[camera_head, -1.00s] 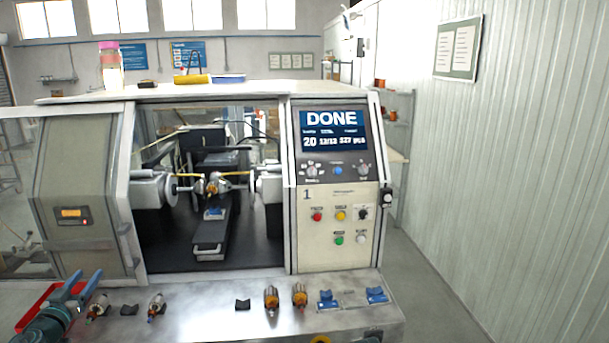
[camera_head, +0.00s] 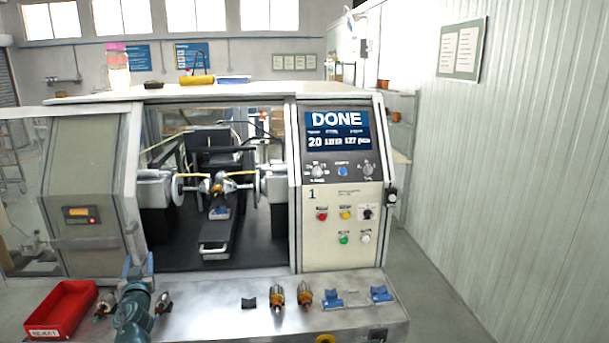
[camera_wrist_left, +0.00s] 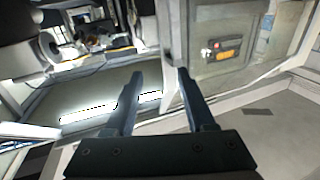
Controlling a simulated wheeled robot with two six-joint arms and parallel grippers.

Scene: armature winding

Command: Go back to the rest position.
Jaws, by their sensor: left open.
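My left gripper (camera_head: 138,268) is at the lower left of the head view, above the front shelf, with its blue fingers pointing at the machine. In the left wrist view its two fingers (camera_wrist_left: 160,90) are apart with nothing between them. My right gripper is in neither view. The winding machine (camera_head: 92,150) stands ahead with an armature (camera_head: 218,188) held between its spindles. Its screen (camera_head: 337,131) reads DONE.
A red tray (camera_head: 62,310) marked REJECT lies at the lower left. Two armatures (camera_head: 277,294) and blue holders (camera_head: 332,298) stand on the front shelf (camera_head: 215,300). More armatures sit beside my left arm. A white wall runs along the right, with clear floor before it.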

